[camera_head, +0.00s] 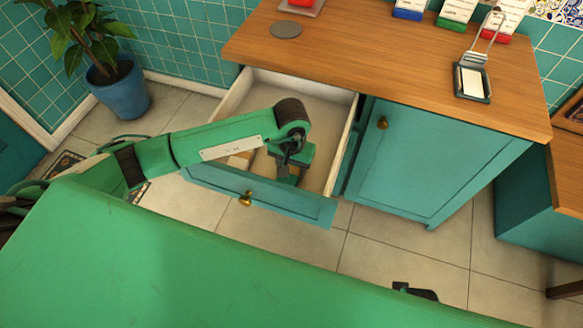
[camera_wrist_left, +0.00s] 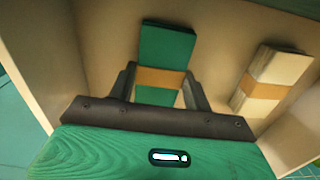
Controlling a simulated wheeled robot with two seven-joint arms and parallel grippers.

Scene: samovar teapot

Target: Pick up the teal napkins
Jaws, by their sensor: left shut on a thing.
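The teal napkins (camera_wrist_left: 168,48) are a folded stack with a tan paper band, lying inside the open drawer in the left wrist view. My left gripper (camera_wrist_left: 162,80) is shut on them, with one finger on each side of the stack near the band. In the head view my left gripper (camera_head: 289,172) reaches down into the drawer, and the arm and hand hide most of the napkins.
A cream napkin stack (camera_wrist_left: 270,78) with a tan band lies to the right in the wrist view. The pulled-out drawer (camera_head: 336,150) has pale walls around the hand. The wooden counter (camera_head: 390,62) is above it. A potted plant (camera_head: 118,88) stands at left.

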